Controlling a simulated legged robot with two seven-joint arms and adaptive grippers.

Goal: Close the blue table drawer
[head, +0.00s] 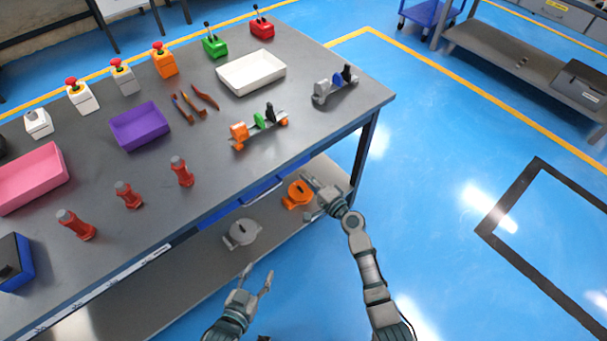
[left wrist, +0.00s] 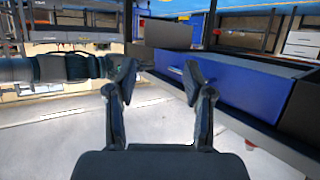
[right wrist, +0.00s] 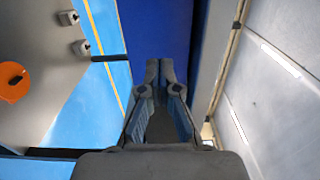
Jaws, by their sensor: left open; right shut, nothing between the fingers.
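The blue table drawer (head: 264,188) is under the front edge of the grey table, toward its right end. From the head view, I cannot tell how far out it stands. A long blue panel of it shows at the right of the left wrist view (left wrist: 235,92), and a blue face fills the top middle of the right wrist view (right wrist: 155,28). My right gripper (head: 311,184) is shut and empty, with its fingertips (right wrist: 159,66) close to the blue face; contact is unclear. My left gripper (head: 262,282) is open and empty in front of the table, left of the panel.
The grey table (head: 335,125) holds a white tray (head: 251,72), a purple tray (head: 139,126), a pink tray (head: 32,178) and several small devices. The lower shelf (head: 190,270) bears an orange part (head: 298,194) and a grey part (head: 242,234). Blue floor at right is open.

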